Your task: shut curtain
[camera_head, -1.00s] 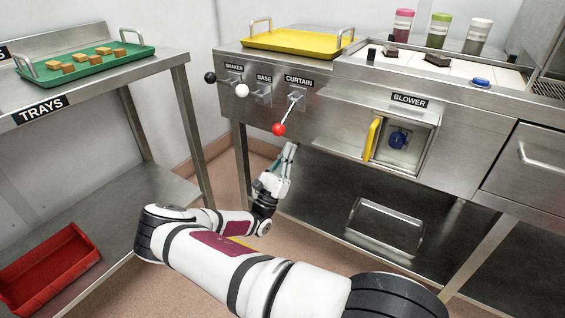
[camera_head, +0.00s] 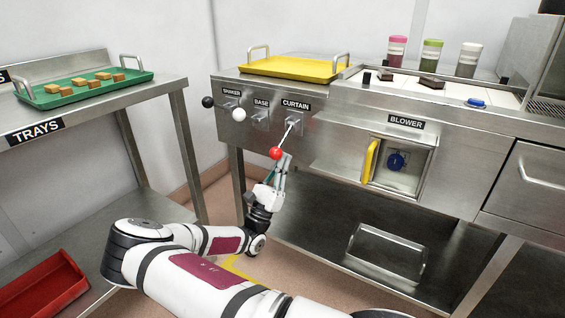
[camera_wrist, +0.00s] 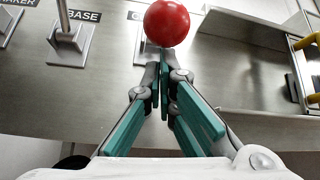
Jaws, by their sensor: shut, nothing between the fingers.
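The curtain lever is a metal rod with a red ball knob (camera_head: 275,153). It hangs down and to the left from its mount under the CURTAIN label (camera_head: 296,105) on the steel machine front. My gripper (camera_head: 286,157) is shut and empty, just below and beside the red knob. In the wrist view the red knob (camera_wrist: 167,22) sits just beyond the closed fingertips (camera_wrist: 164,58). I cannot tell whether the fingertips touch it.
The base lever with a white knob (camera_head: 239,115) and the shaker lever with a black knob (camera_head: 208,102) are to the left. The open blower recess (camera_head: 398,163) with its yellow handle (camera_head: 371,160) is to the right. A yellow tray (camera_head: 300,67) lies above.

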